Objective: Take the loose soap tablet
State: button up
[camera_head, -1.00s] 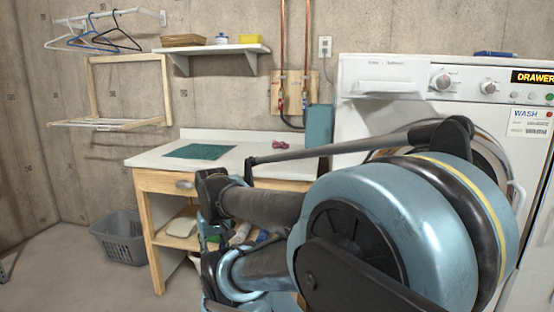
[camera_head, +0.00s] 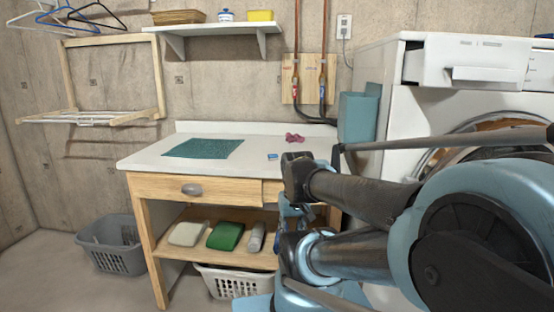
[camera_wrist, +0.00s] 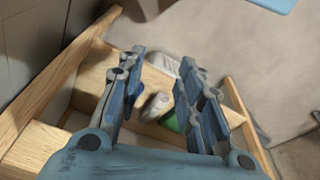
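A small blue-and-white piece (camera_head: 272,156) lies on the white worktop (camera_head: 150,160), near its front edge and right of the teal mat. It may be the loose soap tablet, but it is too small to be sure. My gripper (camera_wrist: 162,95) is open in the wrist view, its blue fingers apart with nothing held between them. It points down in front of the wooden bench, with the lower shelf's items visible beyond the fingers. In the head view, my arm hides the right part of the bench and most of the gripper.
A teal mat (camera_head: 203,148) and a pink item (camera_head: 294,138) lie on the worktop. A teal container (camera_head: 357,117) stands at its right, beside the washer (camera_head: 400,110) with its protruding drawer (camera_head: 468,64). A green pack (camera_head: 225,236) lies on the lower shelf. A grey basket (camera_head: 112,245) stands left.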

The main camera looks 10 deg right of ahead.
jog(key=shift+o, duration=1.8)
jog(key=r, duration=0.1)
jog(key=r+m, duration=0.1)
jog(key=r, duration=0.1)
jog(key=shift+w+d+r, duration=0.15)
jog(key=shift+w+r, duration=0.1)
jog(key=shift+w, duration=0.15)
notch_tip(320, 180, up, 29)
jog(key=m+g, duration=0.2)
jog(key=m, duration=1.4)
send_over(271, 155)
jog(key=f, duration=0.7)
jog(key=w+f, duration=0.1)
jog(key=f, duration=0.2)
jog(key=shift+f, duration=0.3)
jog(key=shift+s+f, duration=0.15)
jog(key=shift+f, duration=1.5)
jog(key=shift+s+f, duration=0.1)
jog(key=shift+f, duration=1.55)
